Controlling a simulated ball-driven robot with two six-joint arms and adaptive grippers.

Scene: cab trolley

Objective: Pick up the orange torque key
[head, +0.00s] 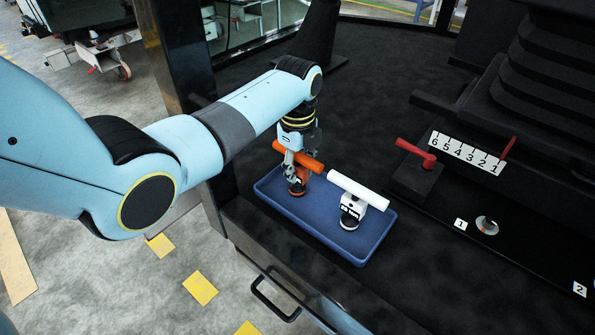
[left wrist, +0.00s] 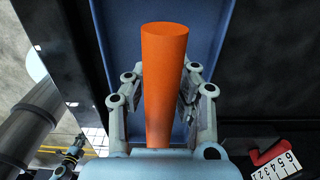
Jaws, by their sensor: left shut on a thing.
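The orange torque key (head: 305,160) has a thick orange bar handle on a short orange and dark stem, and it is at the left end of the blue tray (head: 374,236). My left gripper (head: 291,168) is over it and shut on it. In the left wrist view the orange handle (left wrist: 164,80) runs up between the two fingers of my left gripper (left wrist: 162,100). I cannot tell whether the key's foot touches the tray floor. My right gripper is not in view.
A white torque key (head: 358,190) marked with black print stands in the tray, close on the right. Further right are a red lever (head: 416,153) and a numbered white scale (head: 467,153). Black bellows (head: 545,75) rise at the upper right. A dark post (head: 177,60) stands behind my left arm.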

